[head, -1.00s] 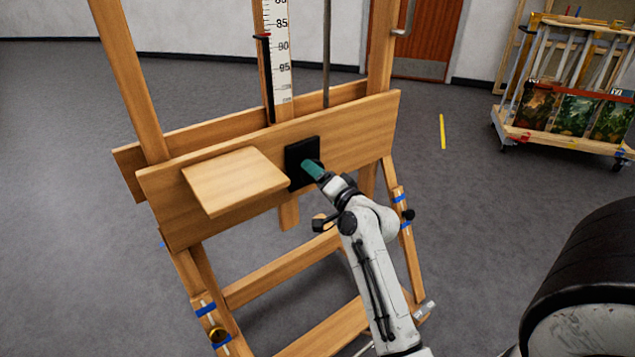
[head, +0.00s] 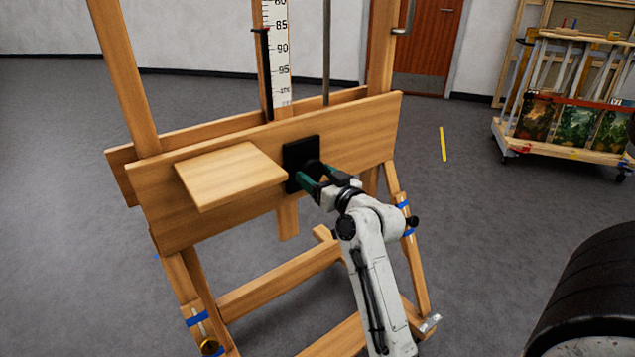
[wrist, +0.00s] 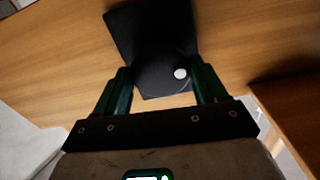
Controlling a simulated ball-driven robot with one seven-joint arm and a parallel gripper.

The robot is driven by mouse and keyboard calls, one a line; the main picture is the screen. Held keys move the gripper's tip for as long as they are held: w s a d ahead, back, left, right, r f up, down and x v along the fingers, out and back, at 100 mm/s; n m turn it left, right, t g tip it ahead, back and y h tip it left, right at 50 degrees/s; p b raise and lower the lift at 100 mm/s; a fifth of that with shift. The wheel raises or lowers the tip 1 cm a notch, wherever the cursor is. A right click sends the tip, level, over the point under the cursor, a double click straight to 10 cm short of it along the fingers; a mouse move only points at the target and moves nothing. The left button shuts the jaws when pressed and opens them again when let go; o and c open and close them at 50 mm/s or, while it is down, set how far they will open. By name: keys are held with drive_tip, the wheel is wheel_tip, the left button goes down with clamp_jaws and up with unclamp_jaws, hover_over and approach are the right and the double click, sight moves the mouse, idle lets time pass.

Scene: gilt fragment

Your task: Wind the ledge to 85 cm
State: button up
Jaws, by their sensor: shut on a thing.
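The ledge (head: 230,176) is a flat wooden shelf on the front of a wooden easel's wide crossboard. A white scale (head: 282,75) stands above the crossboard. To the right of the ledge is a black plate (head: 296,153) with a round black knob (wrist: 158,68) bearing a white dot (wrist: 180,73). My gripper (head: 312,176) is shut on the knob, with its green fingers on opposite sides of it, as the wrist view also shows (wrist: 160,77).
The easel's legs (head: 285,283) and lower bars spread below the crossboard. A cart (head: 570,150) with paintings stands at the far right. A yellow strip (head: 442,144) lies on the grey floor, which is clear around the easel.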

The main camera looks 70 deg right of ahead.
drive_tip(key=shift+f+n+b, duration=0.2)
drive_tip(key=shift+n+b, duration=0.5)
drive_tip(key=shift+n, duration=1.2)
drive_tip(key=o, duration=1)
drive_tip(key=shift+r, duration=0.15)
drive_tip(key=shift+o, duration=0.2)
drive_tip(key=v, duration=1)
drive_tip(key=shift+s+a+p, duration=0.2)
drive_tip(key=shift+s+p, duration=0.15)
drive_tip(key=shift+p, duration=0.05)
